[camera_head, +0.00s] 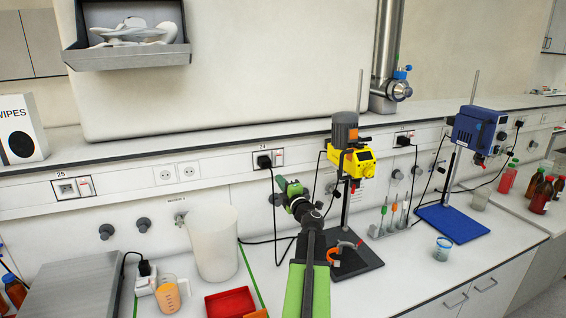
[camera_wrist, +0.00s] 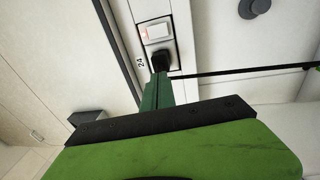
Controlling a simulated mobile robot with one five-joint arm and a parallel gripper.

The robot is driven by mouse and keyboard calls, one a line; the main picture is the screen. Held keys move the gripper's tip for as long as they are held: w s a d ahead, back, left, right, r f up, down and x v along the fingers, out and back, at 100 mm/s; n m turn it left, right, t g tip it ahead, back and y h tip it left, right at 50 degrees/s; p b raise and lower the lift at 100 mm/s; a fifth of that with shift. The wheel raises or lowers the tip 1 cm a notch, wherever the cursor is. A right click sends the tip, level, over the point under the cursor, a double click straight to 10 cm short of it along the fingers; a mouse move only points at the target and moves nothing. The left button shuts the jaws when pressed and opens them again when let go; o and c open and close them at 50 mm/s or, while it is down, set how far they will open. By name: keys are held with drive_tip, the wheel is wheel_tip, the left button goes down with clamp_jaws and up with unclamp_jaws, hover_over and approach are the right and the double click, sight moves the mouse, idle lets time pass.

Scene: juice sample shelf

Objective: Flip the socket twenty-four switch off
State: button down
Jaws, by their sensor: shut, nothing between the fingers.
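The socket twenty-four unit (camera_head: 270,159) is on the wall trunking, left of the yellow stirrer, with a black plug (camera_head: 263,162) in it. Its white rocker switch (camera_head: 279,157) sits right of the plug. In the wrist view the switch (camera_wrist: 158,31) shows a reddish mark at its left end; its tilt is too small to tell. The black plug (camera_wrist: 161,59) lies between switch and fingers there, beside the label 24 (camera_wrist: 141,64). My gripper (camera_head: 281,183) is shut and empty, just below the socket. Its green fingers (camera_wrist: 157,90) point toward the plug; contact is unclear.
A yellow overhead stirrer (camera_head: 350,160) stands right of my gripper, with black cables nearby. A white beaker (camera_head: 213,245) stands to the left. Socket 25 (camera_head: 74,188) is farther left. A red tray (camera_head: 230,303) lies on the bench.

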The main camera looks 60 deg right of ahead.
sight(279, 159)
drive_tip(key=shift+m+g+h, duration=0.3)
drive_tip(key=shift+h, duration=0.2)
drive_tip(key=s+d, duration=0.2)
drive_tip(key=s, duration=0.2)
drive_tip(key=shift+s+d, duration=0.25)
drive_tip(key=shift+d, duration=0.15)
drive_tip(key=shift+w, duration=0.1)
drive_tip(key=p+x, duration=0.2)
drive_tip(key=x, duration=1.2)
